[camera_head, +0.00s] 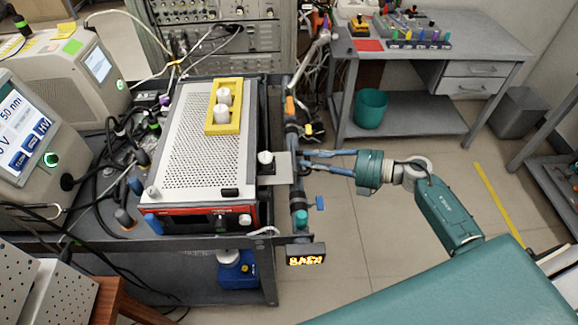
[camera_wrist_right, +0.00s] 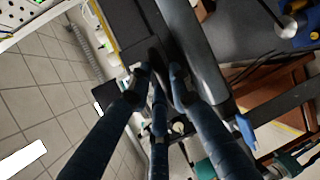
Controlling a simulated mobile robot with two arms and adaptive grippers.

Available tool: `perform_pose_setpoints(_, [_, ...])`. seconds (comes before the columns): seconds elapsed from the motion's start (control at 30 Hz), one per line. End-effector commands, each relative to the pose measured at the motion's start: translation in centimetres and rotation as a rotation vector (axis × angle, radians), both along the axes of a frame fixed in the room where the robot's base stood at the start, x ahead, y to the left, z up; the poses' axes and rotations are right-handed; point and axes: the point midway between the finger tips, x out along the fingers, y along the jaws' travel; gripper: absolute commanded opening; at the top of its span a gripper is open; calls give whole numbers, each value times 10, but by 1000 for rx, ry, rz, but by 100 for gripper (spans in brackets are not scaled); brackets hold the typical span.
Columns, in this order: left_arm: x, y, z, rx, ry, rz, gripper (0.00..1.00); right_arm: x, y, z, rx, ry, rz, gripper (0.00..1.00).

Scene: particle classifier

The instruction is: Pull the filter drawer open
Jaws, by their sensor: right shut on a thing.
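The perforated metal instrument (camera_head: 200,130) stands on the dark cart. A flat grey plate, which I take to be the filter drawer (camera_head: 280,170), sticks out from its right side, with a white-topped knob (camera_head: 265,158) at its inner end. My right gripper (camera_head: 302,160) reaches in from the right at the plate's outer end, beside the upright pipe. In the right wrist view its dark fingers (camera_wrist_right: 158,78) close together on a dark piece; the exact contact is partly hidden. My left gripper is in neither view.
The upright pipe (camera_head: 294,190) with blue and orange fittings stands close to my right fingers. A yellow holder (camera_head: 237,108) with white jars lies on the instrument. A lit display (camera_head: 306,255) hangs at the cart's front corner. The floor to the right is open.

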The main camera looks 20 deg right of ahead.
Motion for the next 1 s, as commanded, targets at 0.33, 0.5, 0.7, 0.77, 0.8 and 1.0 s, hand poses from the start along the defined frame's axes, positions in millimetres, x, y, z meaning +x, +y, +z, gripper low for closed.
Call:
perform_pose_setpoints(0.33, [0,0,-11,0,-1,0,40,-9,-26,-2,0,5,1,0])
perform_pose_setpoints(0.5, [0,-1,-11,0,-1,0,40,-9,-26,-2,0,6,2,21])
perform_pose_setpoints(0.7, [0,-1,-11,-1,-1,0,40,-9,-26,-1,0,4,1,39])
perform_pose_setpoints(0.77, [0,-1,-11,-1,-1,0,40,-8,-26,-1,1,3,1,39])
perform_pose_setpoints(0.8, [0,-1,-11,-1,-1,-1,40,-8,-26,-1,1,2,0,39])
perform_pose_setpoints(1.0, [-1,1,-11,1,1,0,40,-13,-32,0,-1,4,0,39])
